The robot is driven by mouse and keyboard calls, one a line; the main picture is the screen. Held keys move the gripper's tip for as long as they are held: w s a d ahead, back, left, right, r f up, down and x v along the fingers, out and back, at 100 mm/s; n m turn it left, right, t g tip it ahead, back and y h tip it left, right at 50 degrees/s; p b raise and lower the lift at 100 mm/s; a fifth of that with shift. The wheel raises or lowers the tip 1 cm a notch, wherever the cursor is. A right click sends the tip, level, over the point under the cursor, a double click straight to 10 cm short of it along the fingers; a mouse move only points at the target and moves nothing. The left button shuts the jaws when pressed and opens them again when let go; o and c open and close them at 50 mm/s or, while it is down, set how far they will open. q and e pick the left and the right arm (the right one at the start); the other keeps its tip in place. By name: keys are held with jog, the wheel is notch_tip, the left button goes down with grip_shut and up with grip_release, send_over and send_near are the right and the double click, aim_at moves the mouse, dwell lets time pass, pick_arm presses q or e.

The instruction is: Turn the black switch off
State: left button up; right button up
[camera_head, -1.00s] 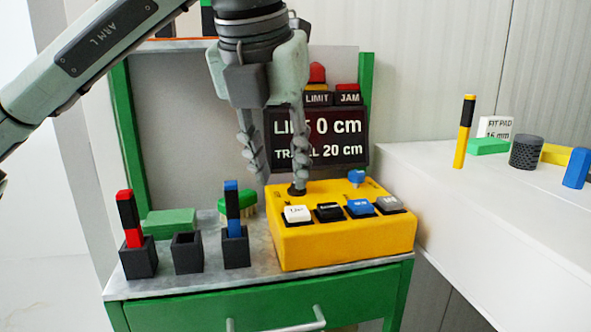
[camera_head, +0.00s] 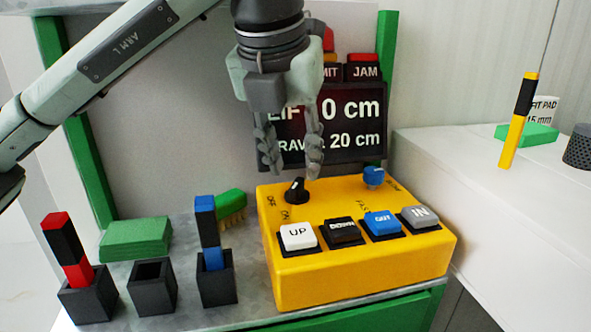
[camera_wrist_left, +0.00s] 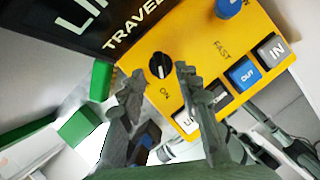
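The black switch (camera_head: 296,190) is a round knob with a pale pointer line, at the back left of the yellow control box (camera_head: 350,275). OFF and ON are printed near it. My left gripper (camera_head: 292,172) points down just above and behind the switch; its two fingers are apart with nothing between the tips. In the left wrist view the switch (camera_wrist_left: 160,66) appears between the open fingertips (camera_wrist_left: 160,74), and its pointer line is visible. I cannot tell whether a finger touches it. My right gripper is not in view.
The box also carries UP (camera_head: 298,236), DOWN, OUT and IN buttons and a blue knob (camera_head: 373,176). A display (camera_head: 330,125) stands behind. Black holders with red and blue sticks (camera_head: 207,232) stand left, near a green block (camera_head: 136,238). A white bench (camera_head: 470,190) is right.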

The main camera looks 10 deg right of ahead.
aim_at(297, 182)
pick_arm(q)
jog(key=shift+x, duration=1.25)
jog(key=shift+w+f, duration=0.15)
jog(key=shift+f, duration=0.2)
jog(key=shift+d+f, duration=0.1)
jog(key=shift+f, duration=0.05)
jog(key=shift+w, duration=0.1)
jog(key=c, duration=0.7)
grip_shut()
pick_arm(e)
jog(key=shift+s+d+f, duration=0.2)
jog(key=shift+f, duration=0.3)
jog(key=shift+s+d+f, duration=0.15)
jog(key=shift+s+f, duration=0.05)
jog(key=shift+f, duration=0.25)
